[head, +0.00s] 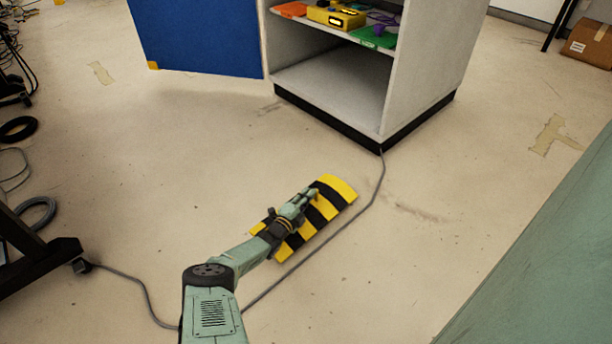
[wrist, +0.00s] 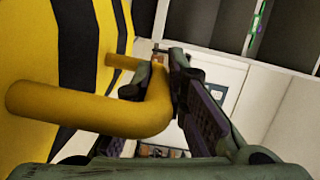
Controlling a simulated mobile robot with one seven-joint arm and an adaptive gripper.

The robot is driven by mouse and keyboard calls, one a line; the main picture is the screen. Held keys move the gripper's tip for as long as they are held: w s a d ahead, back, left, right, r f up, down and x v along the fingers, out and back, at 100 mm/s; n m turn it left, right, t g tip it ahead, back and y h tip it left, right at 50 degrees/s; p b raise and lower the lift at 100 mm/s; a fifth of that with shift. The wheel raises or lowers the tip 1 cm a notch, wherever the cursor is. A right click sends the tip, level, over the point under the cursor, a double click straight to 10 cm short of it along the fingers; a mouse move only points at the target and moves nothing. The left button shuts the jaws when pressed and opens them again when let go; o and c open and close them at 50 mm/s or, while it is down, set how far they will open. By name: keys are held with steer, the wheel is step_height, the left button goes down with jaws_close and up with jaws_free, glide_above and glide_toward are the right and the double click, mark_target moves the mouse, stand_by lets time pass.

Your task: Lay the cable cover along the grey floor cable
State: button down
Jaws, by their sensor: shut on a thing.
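The cable cover (head: 337,190) is a board with yellow and black stripes. In the head view it lies in the middle of the floor, just left of the grey floor cable (head: 363,209) and roughly alongside it. Whether it rests on the floor or hangs just above it I cannot tell. My gripper (head: 308,197) is over the cover and shut on its yellow handle. In the wrist view the handle (wrist: 90,108) passes between the fingers (wrist: 180,90), and the striped face (wrist: 85,35) fills the left side. My arm hides part of the cable.
The cable runs from the corner of a white cabinet (head: 420,70) with a black base towards a dark stand (head: 35,260) at left. A blue panel (head: 195,35) stands beside the cabinet. A green surface (head: 550,265) is at lower right. The floor around the cover is clear.

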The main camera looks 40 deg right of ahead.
steer(key=shift+s+d+r+g, duration=0.1)
steer(key=shift+s+d+g, duration=0.15)
steer(key=shift+d, duration=0.25)
steer(key=shift+s+a, duration=0.1)
steer(key=shift+s, duration=0.1)
steer(key=shift+s+a+f+p, duration=0.8)
steer(key=shift+s+a+f, duration=0.05)
steer(key=shift+s+a, duration=0.95)
steer(key=shift+s+a+f+p, duration=0.8)
steer(key=shift+s+a, duration=0.9)
steer(key=shift+s, duration=0.25)
steer(key=shift+s+a+f+p, duration=0.75)
steer(key=shift+s+a+f, duration=0.15)
steer(key=shift+s+a, duration=0.9)
steer(key=shift+f, duration=0.2)
steer(key=c, duration=1.6)
jaws_free()
steer(key=shift+s, duration=0.1)
